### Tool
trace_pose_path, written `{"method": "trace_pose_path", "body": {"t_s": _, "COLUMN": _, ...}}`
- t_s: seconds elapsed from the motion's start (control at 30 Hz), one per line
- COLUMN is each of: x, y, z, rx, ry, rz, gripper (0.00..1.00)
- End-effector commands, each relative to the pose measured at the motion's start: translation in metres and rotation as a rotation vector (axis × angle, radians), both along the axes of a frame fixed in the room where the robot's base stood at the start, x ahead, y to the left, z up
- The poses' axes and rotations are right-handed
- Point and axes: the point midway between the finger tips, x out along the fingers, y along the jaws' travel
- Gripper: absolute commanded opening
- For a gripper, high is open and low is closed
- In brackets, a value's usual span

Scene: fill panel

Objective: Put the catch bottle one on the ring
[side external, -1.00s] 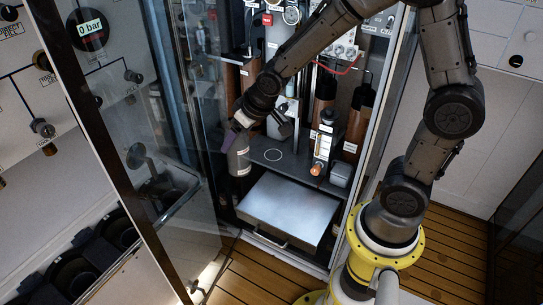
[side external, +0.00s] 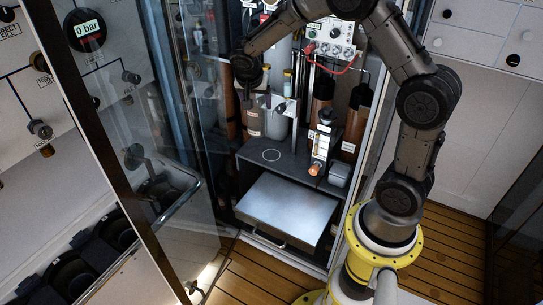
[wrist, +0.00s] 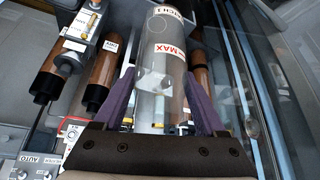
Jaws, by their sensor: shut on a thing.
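Catch bottle one (wrist: 163,50) is a grey, see-through cylinder with a "CATCH 1" label and a red "MAX" label. My gripper (wrist: 160,84) is shut on it, with one purple finger on each side in the wrist view. In the side external view, the bottle (side external: 254,122) hangs below my wrist at the left of the cabinet; the fingers are hard to make out there. The ring (side external: 271,155) is a thin white circle on the dark shelf (side external: 250,158), bare, below and slightly right of the bottle.
A second grey container (side external: 277,122) stands just right of the bottle. Brown cylinders (side external: 354,122) and an upright gauge with an orange end (side external: 317,165) are farther right. A glass door (side external: 175,130) stands open at left. A metal drawer (side external: 288,210) juts out below the shelf.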

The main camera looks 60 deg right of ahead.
Motion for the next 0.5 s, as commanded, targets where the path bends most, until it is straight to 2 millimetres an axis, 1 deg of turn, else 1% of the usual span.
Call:
{"method": "trace_pose_path", "body": {"t_s": 0.07, "x": 0.002, "y": -0.013, "z": 0.002, "rx": -0.001, "ry": -0.001, "rz": -0.070, "gripper": 0.17}}
{"method": "trace_pose_path", "body": {"t_s": 0.23, "x": 0.000, "y": -0.011, "z": -0.032, "rx": 0.001, "ry": 0.006, "rz": -0.067, "gripper": 0.17}}
{"method": "trace_pose_path", "body": {"t_s": 0.37, "x": 0.000, "y": -0.011, "z": -0.065, "rx": 0.001, "ry": 0.008, "rz": -0.066, "gripper": 0.17}}
{"method": "trace_pose_path", "body": {"t_s": 0.47, "x": -0.001, "y": -0.011, "z": -0.099, "rx": 0.001, "ry": 0.010, "rz": -0.064, "gripper": 0.17}}
{"method": "trace_pose_path", "body": {"t_s": 0.5, "x": -0.001, "y": -0.011, "z": -0.114, "rx": 0.001, "ry": 0.010, "rz": -0.064, "gripper": 0.17}}
